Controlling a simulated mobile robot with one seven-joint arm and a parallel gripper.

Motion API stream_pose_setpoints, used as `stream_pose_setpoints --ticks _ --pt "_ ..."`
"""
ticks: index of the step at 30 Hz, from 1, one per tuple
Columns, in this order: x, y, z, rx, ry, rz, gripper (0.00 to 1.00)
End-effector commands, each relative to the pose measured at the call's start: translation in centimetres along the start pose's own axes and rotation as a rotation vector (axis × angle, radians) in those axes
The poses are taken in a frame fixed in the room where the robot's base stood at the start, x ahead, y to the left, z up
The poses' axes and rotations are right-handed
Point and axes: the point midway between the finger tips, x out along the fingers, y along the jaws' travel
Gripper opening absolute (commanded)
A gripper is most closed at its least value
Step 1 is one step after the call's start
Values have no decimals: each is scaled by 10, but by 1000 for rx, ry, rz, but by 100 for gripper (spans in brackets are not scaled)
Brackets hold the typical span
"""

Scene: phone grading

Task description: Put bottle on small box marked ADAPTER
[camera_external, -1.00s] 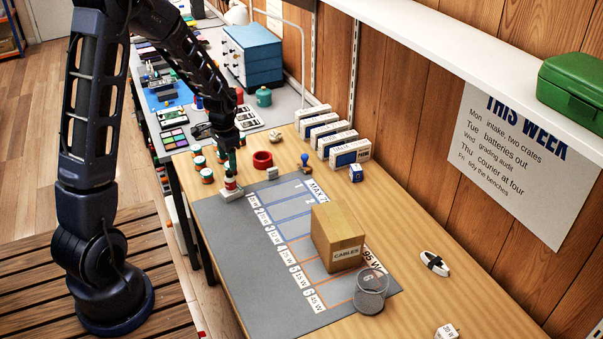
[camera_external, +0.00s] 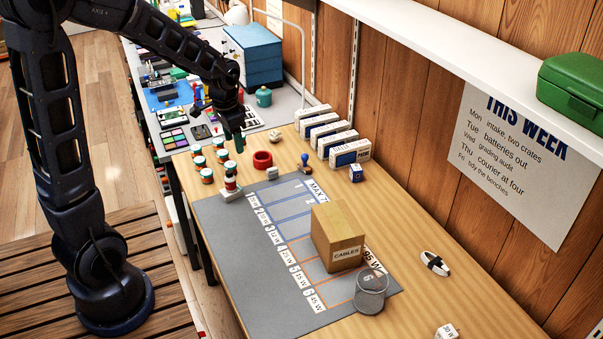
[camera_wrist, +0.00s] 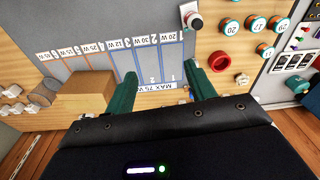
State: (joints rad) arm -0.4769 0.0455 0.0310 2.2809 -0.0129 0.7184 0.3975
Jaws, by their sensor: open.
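A small bottle (camera_external: 230,184) with red and dark bands stands upright on a small pale box (camera_external: 236,195) at the upper left corner of the grey mat. The lettering on the box is too small to read. In the wrist view the bottle (camera_wrist: 195,21) shows from above near the top edge, over the pale box (camera_wrist: 185,8). My gripper (camera_external: 239,144) is above and behind the bottle, apart from it. In the wrist view my gripper's green fingers (camera_wrist: 158,88) are spread with nothing between them.
Several round jars (camera_external: 206,175) stand left of the bottle, with a red ring (camera_external: 262,159) and a blue-handled stamp (camera_external: 305,160) to its right. A carton marked CABLES (camera_external: 337,240) and a mesh cup (camera_external: 369,292) sit on the mat's right part. The mat's middle is clear.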

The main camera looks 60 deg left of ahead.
Motion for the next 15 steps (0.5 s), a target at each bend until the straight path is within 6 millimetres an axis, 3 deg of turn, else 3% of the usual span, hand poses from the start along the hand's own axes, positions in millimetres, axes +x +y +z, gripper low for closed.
stream_pose_setpoints --ticks 6,15 --pt "-54 55 20 27 63 -7 55" --pt "-111 120 64 58 146 -1 55"
